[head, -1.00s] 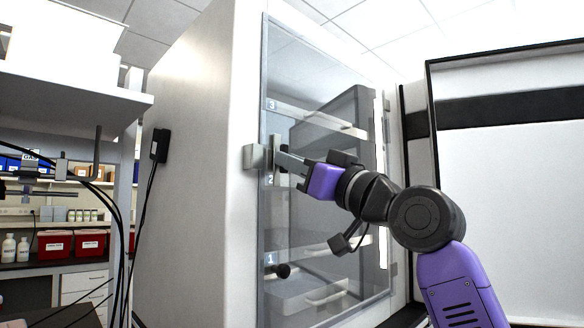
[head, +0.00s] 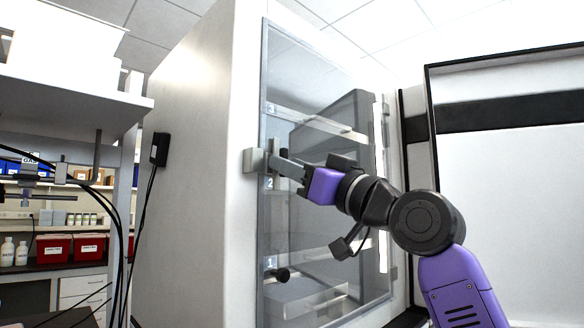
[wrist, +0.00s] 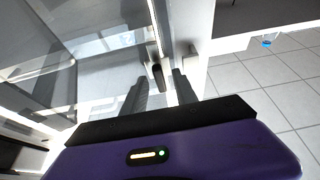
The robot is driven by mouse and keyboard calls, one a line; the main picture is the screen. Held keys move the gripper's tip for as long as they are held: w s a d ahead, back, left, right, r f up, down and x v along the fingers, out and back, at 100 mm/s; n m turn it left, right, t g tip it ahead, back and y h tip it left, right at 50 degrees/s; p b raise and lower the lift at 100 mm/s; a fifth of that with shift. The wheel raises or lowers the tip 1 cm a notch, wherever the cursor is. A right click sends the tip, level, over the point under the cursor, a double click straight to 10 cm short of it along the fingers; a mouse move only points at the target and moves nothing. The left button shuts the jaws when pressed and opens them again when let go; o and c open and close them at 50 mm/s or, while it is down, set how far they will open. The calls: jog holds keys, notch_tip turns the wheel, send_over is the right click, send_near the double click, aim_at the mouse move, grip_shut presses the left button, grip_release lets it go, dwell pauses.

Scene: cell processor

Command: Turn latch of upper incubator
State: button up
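The incubator (head: 190,190) is a tall white cabinet with a glass door (head: 310,110) on its front. Its latch (head: 254,160) is a grey block at the door's left edge, with an upright handle part beside it. In the wrist view the dark latch handle (wrist: 157,75) shows just beyond and between my fingertips. My gripper (head: 277,161) is at the latch in the head view, its fingers partly overlapping the handle. The wrist view shows the fingers of my gripper (wrist: 160,84) apart, with nothing clamped. Contact with the handle cannot be told.
A dark knob (head: 282,274) sits low on the door. Inside are shelves labelled 1, 2 and 3. A black-framed white panel (head: 510,190) stands at right. Shelving with red boxes (head: 86,246) and a bench are at left. Tiled floor (wrist: 285,115) shows in the wrist view.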

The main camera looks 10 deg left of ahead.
jog(key=b+v, duration=0.2)
jog(key=v, duration=0.5)
jog(key=shift+s+d+f, duration=0.2)
jog(key=shift+d, duration=0.1)
